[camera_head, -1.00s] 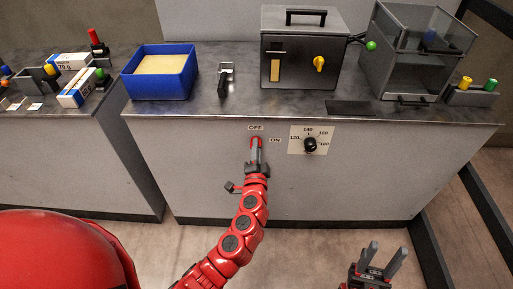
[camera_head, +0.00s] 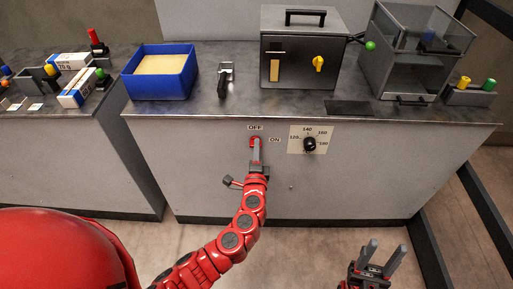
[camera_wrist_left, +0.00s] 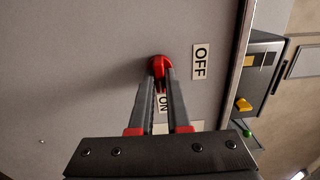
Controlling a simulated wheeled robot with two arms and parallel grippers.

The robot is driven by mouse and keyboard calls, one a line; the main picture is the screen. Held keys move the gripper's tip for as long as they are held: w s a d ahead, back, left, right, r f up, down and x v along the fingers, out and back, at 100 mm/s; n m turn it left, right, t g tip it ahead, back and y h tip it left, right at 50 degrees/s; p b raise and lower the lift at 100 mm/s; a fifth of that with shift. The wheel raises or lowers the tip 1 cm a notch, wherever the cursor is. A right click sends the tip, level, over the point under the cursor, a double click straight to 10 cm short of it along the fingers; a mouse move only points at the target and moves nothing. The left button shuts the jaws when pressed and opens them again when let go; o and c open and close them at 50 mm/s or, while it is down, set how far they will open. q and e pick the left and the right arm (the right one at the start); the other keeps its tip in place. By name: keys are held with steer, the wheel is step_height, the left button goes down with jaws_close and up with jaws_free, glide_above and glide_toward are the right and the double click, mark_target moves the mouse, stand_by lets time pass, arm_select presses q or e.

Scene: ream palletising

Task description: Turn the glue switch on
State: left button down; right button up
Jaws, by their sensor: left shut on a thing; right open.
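The red glue switch (camera_head: 255,141) is on the front panel of the grey counter, just below the OFF label (camera_head: 255,127) and left of the ON label (camera_head: 275,140). My left gripper (camera_head: 256,148) is at the switch. In the left wrist view its two fingers (camera_wrist_left: 161,88) are shut on the red switch handle (camera_wrist_left: 160,66). The OFF label (camera_wrist_left: 201,61) is clear beside it, while the ON label (camera_wrist_left: 163,102) shows partly between the fingers. The exact angle of the handle is hard to tell. My right gripper (camera_head: 386,254) is open and empty at the lower right.
A black dial (camera_head: 310,144) with temperature numbers is right of the switch. On the counter top stand a blue bin (camera_head: 160,88), a grey box with a yellow knob (camera_head: 319,63) and a clear-walled machine (camera_head: 405,75). The floor in front is clear.

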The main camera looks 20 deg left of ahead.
arm_select(q)
steer(key=shift+f, duration=0.1)
steer(key=c, duration=0.9)
jaws_free()
steer(key=shift+b+v, duration=1)
steer(key=shift+v, duration=7.75)
